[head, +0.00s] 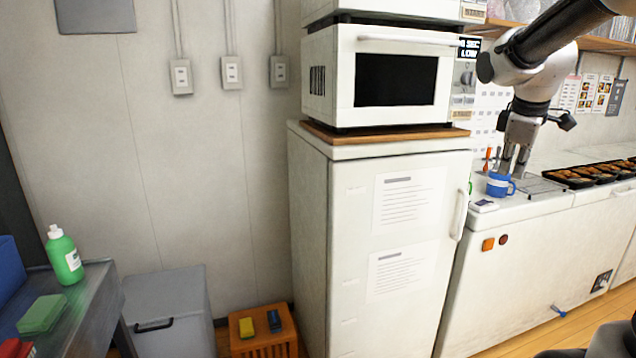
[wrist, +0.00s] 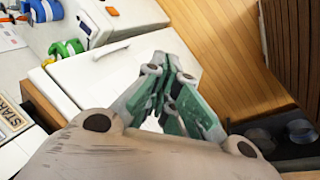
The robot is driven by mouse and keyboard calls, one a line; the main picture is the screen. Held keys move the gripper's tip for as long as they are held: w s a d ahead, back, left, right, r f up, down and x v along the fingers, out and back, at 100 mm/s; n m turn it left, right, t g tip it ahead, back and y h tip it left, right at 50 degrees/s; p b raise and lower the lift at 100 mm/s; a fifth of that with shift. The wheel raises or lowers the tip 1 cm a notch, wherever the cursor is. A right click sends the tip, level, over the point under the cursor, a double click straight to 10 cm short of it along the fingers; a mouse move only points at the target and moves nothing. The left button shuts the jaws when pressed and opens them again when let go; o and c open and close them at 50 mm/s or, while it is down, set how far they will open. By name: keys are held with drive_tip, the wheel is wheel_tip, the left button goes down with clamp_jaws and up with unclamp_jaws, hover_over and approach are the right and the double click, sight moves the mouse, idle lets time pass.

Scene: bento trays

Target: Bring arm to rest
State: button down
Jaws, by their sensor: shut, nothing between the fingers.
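My gripper (head: 514,176) shows at the right of the head view, pointing down over the white counter. Past the fingers in the wrist view are a white surface and a brown wood-like floor.
A white fridge (head: 372,190) with a microwave (head: 395,78) on top stands left of the arm. Black bento trays (head: 570,180) with food line the counter at right. A wooden stool (head: 262,335) and a green bottle (head: 64,256) are at lower left.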

drive_tip(key=s+a+f+m, duration=0.1)
drive_tip(key=s+a+m, duration=0.1)
drive_tip(key=s, duration=0.5)
drive_tip(key=s+a+f+m+y, duration=0.1)
drive_tip(key=s+m, duration=0.3)
drive_tip(key=s, duration=0.4)
drive_tip(key=s+a+f+m+y, duration=0.1)
drive_tip(key=s+a+f+m, duration=0.2)
drive_tip(key=s, duration=0.5)
drive_tip(key=shift+s+a+m, duration=0.15)
drive_tip(key=shift+a+m, duration=0.05)
drive_tip(key=shift+m, duration=0.1)
drive_tip(key=shift+f, duration=0.1)
